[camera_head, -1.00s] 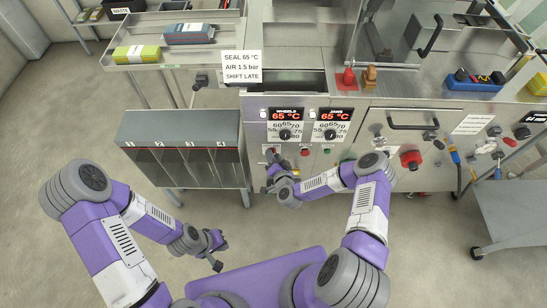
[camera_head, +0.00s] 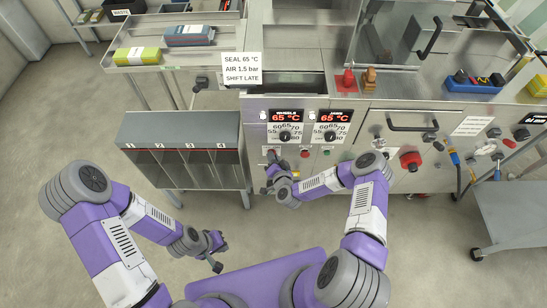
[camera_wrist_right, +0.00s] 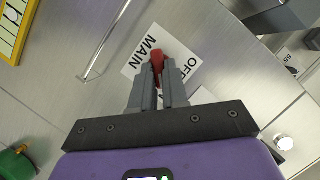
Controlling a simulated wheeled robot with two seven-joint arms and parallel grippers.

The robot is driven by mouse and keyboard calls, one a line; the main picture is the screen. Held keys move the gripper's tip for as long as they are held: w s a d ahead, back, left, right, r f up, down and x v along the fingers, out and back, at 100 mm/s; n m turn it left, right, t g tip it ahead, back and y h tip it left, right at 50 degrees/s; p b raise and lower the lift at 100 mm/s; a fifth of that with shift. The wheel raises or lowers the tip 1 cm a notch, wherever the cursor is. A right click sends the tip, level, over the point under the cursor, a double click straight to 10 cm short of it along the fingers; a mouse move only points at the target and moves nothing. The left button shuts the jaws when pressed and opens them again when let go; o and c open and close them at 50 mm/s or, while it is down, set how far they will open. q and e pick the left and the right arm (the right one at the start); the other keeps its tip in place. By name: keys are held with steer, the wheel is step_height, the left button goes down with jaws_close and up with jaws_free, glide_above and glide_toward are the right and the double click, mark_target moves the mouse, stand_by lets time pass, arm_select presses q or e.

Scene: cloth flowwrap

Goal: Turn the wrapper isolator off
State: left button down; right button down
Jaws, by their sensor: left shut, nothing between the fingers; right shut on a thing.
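The wrapper isolator shows in the right wrist view as a red handle (camera_wrist_right: 157,62) on a white label reading MAIN and OFF. My right gripper (camera_wrist_right: 159,72) is shut on this red handle, and its fingers hide part of the handle and the label. In the head view my right gripper (camera_head: 270,164) is at the machine's front panel, below the WHEELS dial, and hides most of the isolator. My left gripper (camera_head: 219,252) is shut and empty, low over the floor in front of the rack, away from the machine.
The WHEELS (camera_head: 285,134) and JAWS (camera_head: 331,134) dials sit just above my right gripper, both displays reading 65 °C. A red emergency button (camera_head: 411,161) is to the right. A numbered grey rack (camera_head: 180,128) stands to the left.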

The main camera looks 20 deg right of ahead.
steer(key=n+h, duration=0.2)
steer(key=n, duration=0.2)
steer(key=a+n+g+h, duration=0.1)
steer(key=n+h, duration=0.2)
steer(key=n, duration=0.1)
steer(key=n+g+h+p, duration=0.1)
steer(key=n+h, duration=0.1)
steer(key=n, duration=0.2)
steer(key=shift+w+a+h, duration=0.25)
steer(key=shift+h, duration=0.15)
stand_by(0.3)
stand_by(0.4)
steer(key=c, duration=1.1)
jaws_free()
steer(key=shift+c, duration=0.2)
steer(key=shift+s, duration=0.1)
